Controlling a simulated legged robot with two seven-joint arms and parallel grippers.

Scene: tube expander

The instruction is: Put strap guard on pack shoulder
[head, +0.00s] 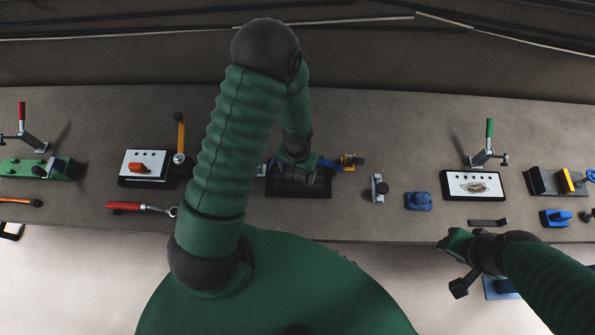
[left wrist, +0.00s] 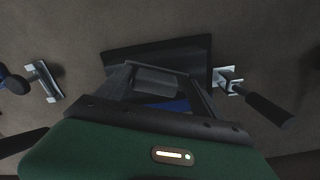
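My left gripper (head: 296,165) points down over a black flat base (head: 298,192) at the middle of the bench. In the left wrist view its fingers (left wrist: 160,72) stand apart on either side of a dark grey block (left wrist: 157,82); whether they grip it is unclear. A blue strip (left wrist: 172,106) shows below the block, and blue also shows beside the gripper in the head view (head: 325,163). I cannot tell which piece is the strap guard or the pack shoulder. My right gripper (head: 455,268) has its fingers spread, empty, in front of the bench edge at lower right.
A toggle clamp with a black handle (left wrist: 268,108) stands right of the base in the wrist view. A grey bracket (head: 378,188) and a blue block (head: 418,201) lie right of the base. A red-handled wrench (head: 140,207) lies left. Clamp fixtures line both sides.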

